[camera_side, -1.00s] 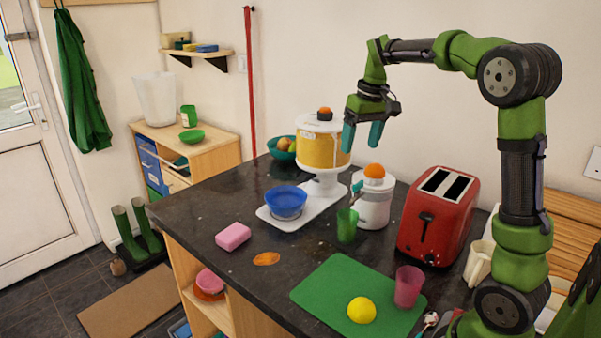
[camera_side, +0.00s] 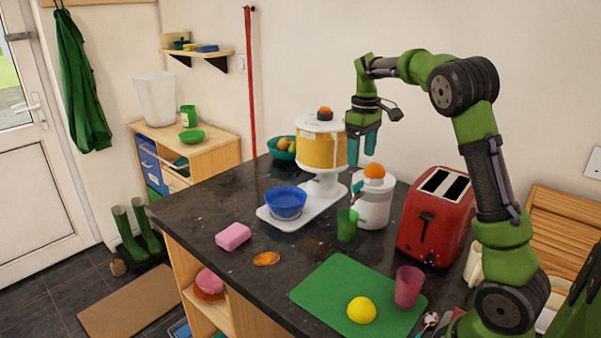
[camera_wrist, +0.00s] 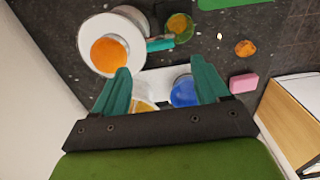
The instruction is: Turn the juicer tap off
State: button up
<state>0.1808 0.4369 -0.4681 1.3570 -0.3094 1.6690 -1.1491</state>
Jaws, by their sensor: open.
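The juicer (camera_side: 374,212) is a white pot with an orange on top, standing on the dark counter; it also shows in the wrist view (camera_wrist: 93,32). Its teal tap (camera_side: 357,187) sticks out on the left, above a green cup (camera_side: 347,226). In the wrist view the tap (camera_wrist: 160,44) lies beside the cup (camera_wrist: 179,27). My gripper (camera_side: 361,155) hangs above the tap with its teal fingers pointing down, open and empty. In the wrist view the tap appears just beyond the gap between the fingertips (camera_wrist: 160,71). Nothing touches the tap.
A tall white appliance with a yellow band (camera_side: 320,150) stands close left of my gripper, with a blue bowl (camera_side: 286,202) on its base. A red toaster (camera_side: 437,218) is to the right. In front lie a green mat (camera_side: 330,285) and a pink sponge (camera_side: 233,236).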

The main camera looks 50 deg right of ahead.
aim_at(359, 183)
notch_tip(359, 183, down, 8)
dwell(0.5)
jog(key=c, duration=1.1)
jog(key=shift+o, duration=0.2)
